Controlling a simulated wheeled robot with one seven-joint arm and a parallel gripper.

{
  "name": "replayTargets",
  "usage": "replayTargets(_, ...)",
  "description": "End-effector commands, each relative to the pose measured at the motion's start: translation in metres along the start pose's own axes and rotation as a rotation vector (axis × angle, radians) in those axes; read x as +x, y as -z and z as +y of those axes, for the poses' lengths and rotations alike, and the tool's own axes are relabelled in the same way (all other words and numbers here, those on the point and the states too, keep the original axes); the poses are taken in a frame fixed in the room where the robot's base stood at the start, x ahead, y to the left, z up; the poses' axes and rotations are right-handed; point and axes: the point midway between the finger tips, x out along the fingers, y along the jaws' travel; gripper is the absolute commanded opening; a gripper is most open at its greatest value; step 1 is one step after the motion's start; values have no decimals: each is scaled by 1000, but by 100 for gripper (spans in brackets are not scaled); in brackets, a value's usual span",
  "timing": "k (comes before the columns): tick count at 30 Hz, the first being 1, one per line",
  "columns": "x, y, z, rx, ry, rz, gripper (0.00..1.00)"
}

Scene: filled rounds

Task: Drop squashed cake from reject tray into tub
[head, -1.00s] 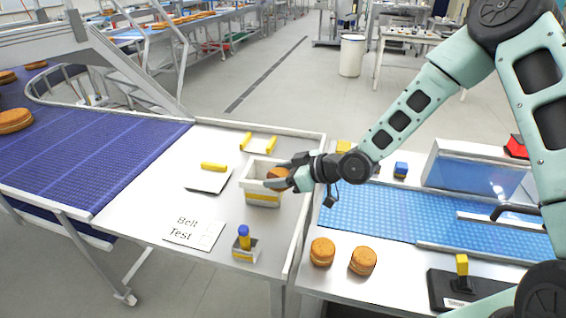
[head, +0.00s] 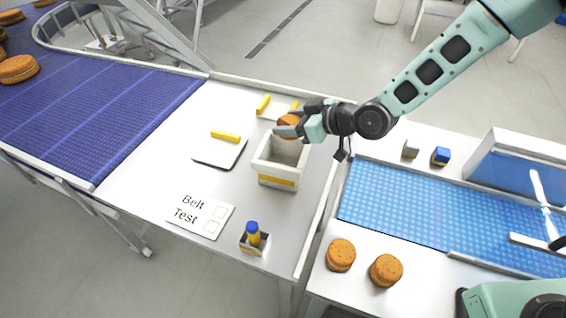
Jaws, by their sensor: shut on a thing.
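My gripper (head: 287,126) is shut on a brown round cake (head: 289,121). It holds the cake above the back rim of the white tub with a yellow band (head: 278,181). The tub stands on the white table, and the part of its inside that shows looks empty. The fingers partly cover the cake, so I cannot tell how squashed it is. Two more filled rounds sit on the right-hand table, a left one (head: 340,254) and a right one (head: 386,270). I cannot make out which thing is the reject tray.
A white plate with a yellow handle (head: 220,150) and a "Belt Test" card (head: 201,215) lie left of the tub. A small holder with a blue-capped bottle (head: 254,240) stands in front. A blue belt (head: 400,205) runs at right, with a blue block (head: 441,156) behind it.

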Motion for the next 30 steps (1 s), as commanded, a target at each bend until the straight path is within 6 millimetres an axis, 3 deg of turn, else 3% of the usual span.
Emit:
replayTargets(5,8,-17,0,-1,0,1,46)
replayTargets(14,9,-18,0,-1,-1,1,46)
replayTargets(15,9,-18,0,-1,-1,1,62)
replayTargets(17,9,-18,0,-1,-1,1,78)
replayTargets(18,9,-18,0,-1,-1,1,81)
replayTargets(30,-1,-19,2,-1,-3,1,81)
